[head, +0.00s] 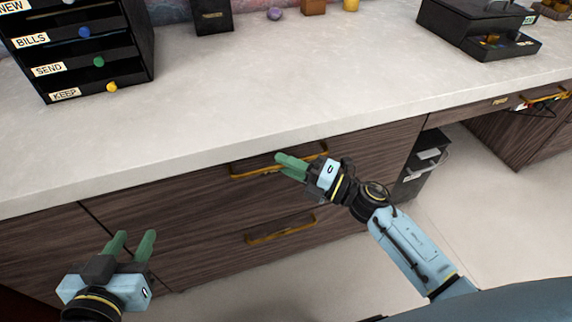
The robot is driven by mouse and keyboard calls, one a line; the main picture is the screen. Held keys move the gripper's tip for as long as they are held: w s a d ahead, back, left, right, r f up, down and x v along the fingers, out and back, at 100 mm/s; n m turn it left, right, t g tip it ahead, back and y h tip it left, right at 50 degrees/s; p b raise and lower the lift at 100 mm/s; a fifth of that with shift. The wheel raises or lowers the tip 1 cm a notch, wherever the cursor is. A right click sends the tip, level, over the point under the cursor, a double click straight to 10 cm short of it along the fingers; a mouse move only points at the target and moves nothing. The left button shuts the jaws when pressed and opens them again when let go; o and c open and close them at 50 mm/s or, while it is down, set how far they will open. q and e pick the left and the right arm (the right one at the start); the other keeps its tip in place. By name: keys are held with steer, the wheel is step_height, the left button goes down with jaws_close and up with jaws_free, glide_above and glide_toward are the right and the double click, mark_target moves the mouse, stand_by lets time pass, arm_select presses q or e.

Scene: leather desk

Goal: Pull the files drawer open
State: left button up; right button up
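The desk front has an upper drawer (170,215) and a lower drawer (210,258) in dark wood, each with a brass bar handle. I read no "files" label on them. Both drawers look closed. My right gripper (280,163) is at the upper drawer's handle (245,170), its green fingers overlapping the middle of the bar. I cannot tell whether they are closed on it. The lower handle (280,231) is clear. My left gripper (134,240) is open and empty, low at the left, in front of the desk.
A black drawer unit (135,50) with labels such as BILLS, SEND and KEEP stands on the pale desktop (260,80). A black box (480,25) is at the back right. A dark bin (415,170) stands under the desk. Another labelled drawer (480,108) is at the right.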

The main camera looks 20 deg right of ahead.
steer(key=shift+w+a, duration=0.15)
steer(key=shift+c, duration=0.2)
jaws_close()
